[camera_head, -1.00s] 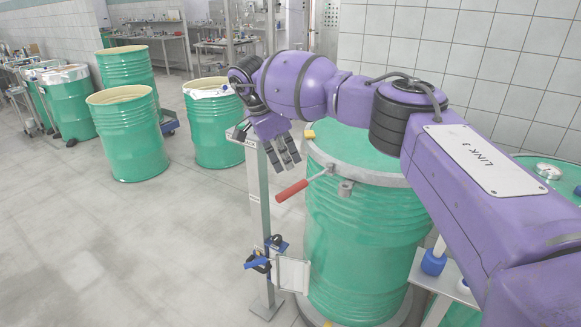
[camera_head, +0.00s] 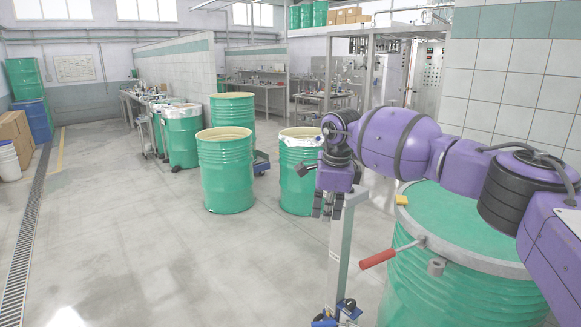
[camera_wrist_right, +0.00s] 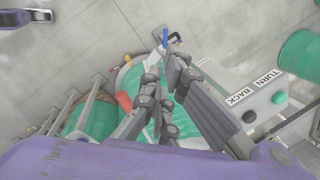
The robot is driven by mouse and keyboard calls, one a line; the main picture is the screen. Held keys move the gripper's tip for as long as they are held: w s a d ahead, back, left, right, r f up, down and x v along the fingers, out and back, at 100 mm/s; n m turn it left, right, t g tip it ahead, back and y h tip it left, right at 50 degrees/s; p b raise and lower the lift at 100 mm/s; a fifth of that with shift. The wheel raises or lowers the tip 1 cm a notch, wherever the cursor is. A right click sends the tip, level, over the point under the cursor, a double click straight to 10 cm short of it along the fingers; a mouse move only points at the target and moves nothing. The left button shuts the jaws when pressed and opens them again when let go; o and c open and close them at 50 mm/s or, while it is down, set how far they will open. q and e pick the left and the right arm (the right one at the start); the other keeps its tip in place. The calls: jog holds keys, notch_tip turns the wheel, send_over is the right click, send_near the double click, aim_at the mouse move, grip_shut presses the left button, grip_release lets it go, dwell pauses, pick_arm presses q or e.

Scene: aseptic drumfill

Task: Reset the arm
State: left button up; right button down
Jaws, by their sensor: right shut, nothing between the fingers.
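My right gripper (camera_head: 328,212) hangs at the end of the purple arm in the head view, with its fingers pointing down. It is just above and in front of a grey metal post (camera_head: 341,255), left of the large lidded green drum (camera_head: 465,222). In the right wrist view the fingers of the right gripper (camera_wrist_right: 176,62) are close together, with nothing held between them. My left gripper is not in view.
A red handle (camera_head: 378,259) sticks out left from the lidded drum's rim. A yellow block (camera_head: 402,199) is on that rim. Open green drums (camera_head: 226,170) stand behind on the left. The wrist view shows a "TURN BACK" box (camera_wrist_right: 262,95).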

jog(key=s+a+r+m+y, duration=0.1)
jog(key=s+a+m+y, duration=0.3)
jog(key=a, duration=0.6)
jog(key=s+a+m+t+y, duration=0.1)
jog(key=s+a+m+y, duration=0.2)
jog(key=a+y, duration=0.55)
jog(key=s+a+r+m+y, duration=0.1)
jog(key=s+a+m+y, duration=0.25)
jog(key=a, duration=0.75)
jog(key=s+d+f+m+t+h, duration=0.2)
jog(key=d+f+m+t+h, duration=0.35)
jog(key=d+f+m, duration=0.8)
jog(key=s+d+f+m+t+h, duration=0.1)
jog(key=d+f+m+t+h, duration=0.45)
jog(key=m, duration=1.25)
jog(key=s+d+f+m+g+h, duration=0.1)
jog(key=s+d+f+m, duration=0.2)
jog(key=s+d+f, duration=0.3)
jog(key=s+d+f+m+g+h, duration=0.1)
jog(key=s+d+f+m, duration=0.25)
jog(key=s+f, duration=0.4)
jog(key=s+d+f+m+g+h, duration=0.1)
jog(key=s+d+f, duration=0.3)
jog(key=s, duration=0.6)
jog(key=s+d+f+m+g+h, duration=0.2)
jog(key=s+d+f, duration=0.2)
jog(key=s+f, duration=0.5)
jog(key=shift+s+d+m+g, duration=0.2)
jog(key=shift+s+m+g, duration=0.15)
jog(key=shift+s, duration=0.45)
